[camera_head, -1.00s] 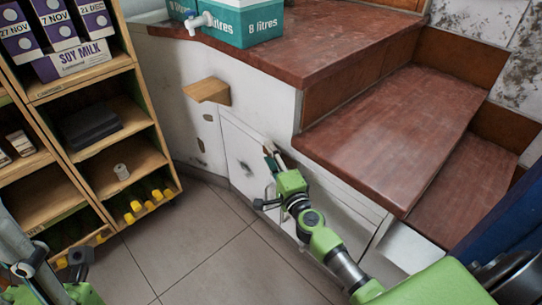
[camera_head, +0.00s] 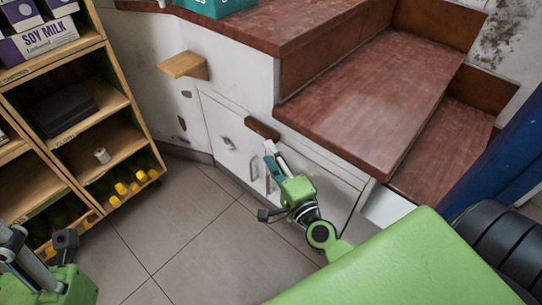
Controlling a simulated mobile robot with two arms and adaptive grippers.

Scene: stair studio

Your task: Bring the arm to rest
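My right arm comes in from the lower right, with its green forearm large in front. My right gripper (camera_head: 270,155) points up and away, toward the white cabinet front below the red-brown steps. Its fingers look close together, but their gap is too small to judge, and I see nothing clearly held. A small brown block (camera_head: 262,128) shows on the cabinet front just beyond the fingertips; I cannot tell whether they touch. My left gripper (camera_head: 14,238) is partly in view at the lower left corner, and its finger state is unclear.
Wooden shelving (camera_head: 130,95) with soy milk cartons (camera_head: 48,38) and yellow-capped bottles (camera_head: 128,186) stands at left. A small wooden ledge (camera_head: 184,65) juts from the white wall. Red-brown steps (camera_head: 350,90) rise at right. Tiled floor (camera_head: 180,235) is clear between.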

